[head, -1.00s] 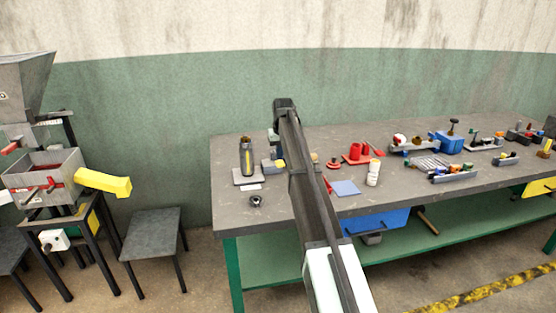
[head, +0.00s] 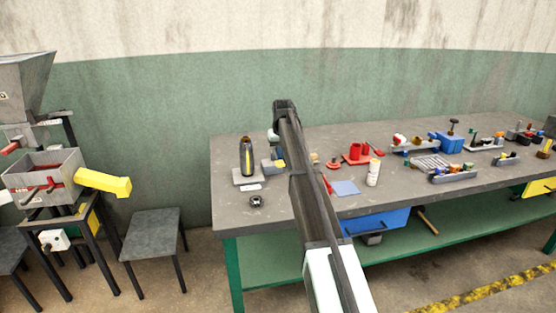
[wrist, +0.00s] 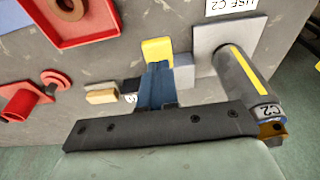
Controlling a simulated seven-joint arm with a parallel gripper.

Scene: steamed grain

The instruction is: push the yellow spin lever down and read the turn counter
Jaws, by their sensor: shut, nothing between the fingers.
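In the wrist view my gripper (wrist: 157,68) is shut and empty, its narrow fingers pointing at the yellow lever (wrist: 157,50). The fingertips overlap the lever's near edge; I cannot tell whether they touch it. The lever sits on a small grey device (wrist: 183,73). In the head view the lever (head: 281,163) shows as a small yellow patch beside my arm, which hides my gripper. A small white face with a dark mark (wrist: 130,98) shows left of my fingers, partly covered; I cannot read it or tell whether it is the turn counter.
A dark canister with a yellow stripe (wrist: 243,65), marked C2, stands close right of my fingers on a grey plate (wrist: 205,40). A card (wrist: 232,5) reads "USE C2". A red tray (wrist: 110,35) and red parts (wrist: 22,103) lie left. The bench (head: 225,215) holds more tools at right.

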